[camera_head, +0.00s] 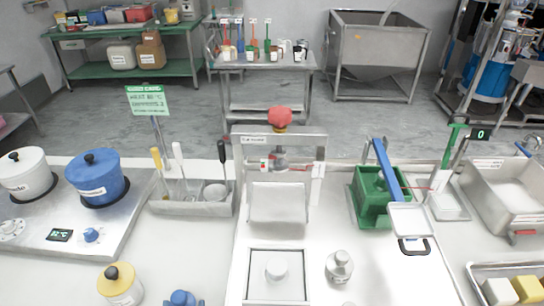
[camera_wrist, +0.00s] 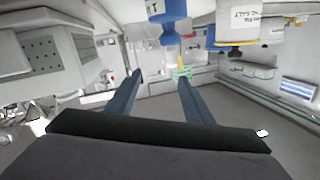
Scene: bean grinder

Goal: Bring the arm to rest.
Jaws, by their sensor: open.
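My gripper (camera_wrist: 160,77) shows in the wrist view with its two dark blue-grey fingers spread apart. Nothing is between the fingers. The wrist picture appears upside down, with blue and yellow items (camera_wrist: 170,20) hanging in from its top edge. They are cut off, and I cannot tell how far they are from the fingers. My gripper and arm do not show in the head view.
In the head view, a blue pot (camera_head: 97,178) and a white pot (camera_head: 25,173) stand at left. A metal frame with a red knob (camera_head: 280,116) is central. A green box (camera_head: 370,207) and metal basin (camera_head: 490,193) are right. Bare white counter (camera_head: 200,250) shows at left centre.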

